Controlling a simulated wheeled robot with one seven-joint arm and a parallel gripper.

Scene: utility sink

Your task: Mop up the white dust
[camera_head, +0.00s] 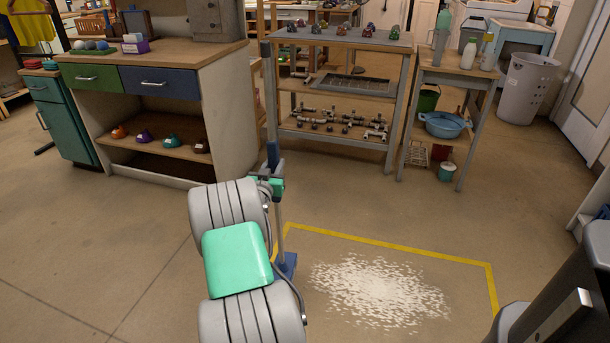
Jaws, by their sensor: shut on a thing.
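White dust (378,290) lies scattered in a patch on the floor, inside a yellow taped outline (390,246). My gripper (274,185) is shut on the upright grey pole of a mop (280,228) with a dark blue top. The mop's blue head (286,265) is low by the floor at the left edge of the taped area, left of the dust. My arm hides part of the head, and I cannot tell whether it touches the floor. The gripper's jaws are small and partly hidden by the arm.
A wooden cabinet (222,110) with drawers stands at the back left. A metal shelf rack (402,100) and a small side table (460,72) with bottles stand behind the taped area. The floor around the dust is clear.

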